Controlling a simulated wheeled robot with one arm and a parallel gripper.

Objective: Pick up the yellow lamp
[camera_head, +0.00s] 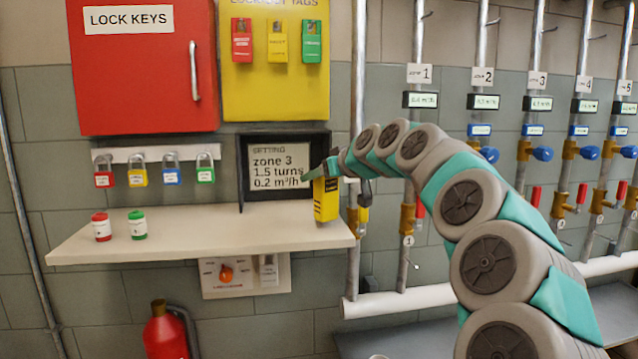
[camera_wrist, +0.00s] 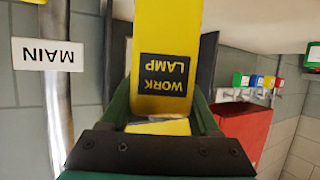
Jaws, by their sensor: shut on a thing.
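The yellow lamp (camera_head: 326,199) is a small upright box at the right end of the white shelf, in front of the right edge of the setting display. My gripper (camera_head: 322,172) is shut on its upper part, and my arm reaches in from the right. In the wrist view the lamp (camera_wrist: 166,60) fills the middle, with a black "WORK LAMP" label upside down, between the green fingers of my gripper (camera_wrist: 160,105). I cannot tell whether the lamp's base touches the shelf.
The setting display (camera_head: 278,165) stands just behind the lamp. Pipes with valves and zone labels (camera_head: 419,74) line the wall at right. The shelf's middle is clear.

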